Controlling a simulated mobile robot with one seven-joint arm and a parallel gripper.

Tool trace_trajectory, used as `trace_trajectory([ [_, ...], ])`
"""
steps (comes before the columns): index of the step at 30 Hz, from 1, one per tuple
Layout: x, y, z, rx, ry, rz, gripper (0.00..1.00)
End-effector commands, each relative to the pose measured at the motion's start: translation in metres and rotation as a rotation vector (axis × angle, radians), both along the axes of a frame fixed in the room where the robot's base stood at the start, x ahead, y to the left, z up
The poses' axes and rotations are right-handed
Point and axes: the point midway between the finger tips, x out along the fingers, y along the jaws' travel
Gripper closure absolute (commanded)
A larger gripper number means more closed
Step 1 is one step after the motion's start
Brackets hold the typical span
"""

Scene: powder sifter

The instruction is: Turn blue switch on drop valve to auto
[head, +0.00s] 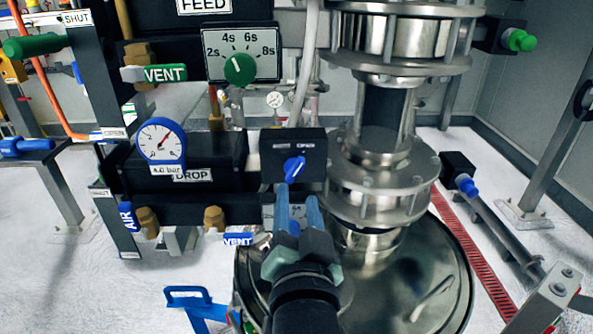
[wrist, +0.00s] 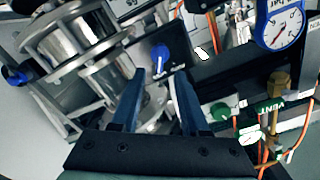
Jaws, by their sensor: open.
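The blue switch (head: 294,168) is a small rotary knob on the face of a black box (head: 282,142), right of the black block labelled DROP (head: 185,165). A white pointer line shows on the knob; the small labels above it are too small to read. In the wrist view the blue switch (wrist: 161,54) is ahead of the fingers, towards the gap between them. My gripper (head: 297,204) is open and empty, with its blue fingers just below the knob in the head view. In the wrist view my gripper (wrist: 160,85) appears apart from the switch.
A steel column with flanges (head: 375,190) stands close on the right of the switch. A green dial (head: 239,68) is above. A blue knob on a black box (head: 467,186) is at right.

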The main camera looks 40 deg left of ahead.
Motion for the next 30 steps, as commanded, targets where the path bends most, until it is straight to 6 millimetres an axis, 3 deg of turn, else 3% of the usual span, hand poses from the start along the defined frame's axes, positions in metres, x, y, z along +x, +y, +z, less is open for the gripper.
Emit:
trace_trajectory([
  [10, 0.043, 0.032, 0.002, -0.001, 0.0, -0.001, 0.55],
  [24, 0.052, 0.039, 0.0, -0.001, -0.001, -0.001, 0.55],
  [30, 0.052, 0.039, 0.0, -0.001, -0.001, -0.001, 0.89],
])
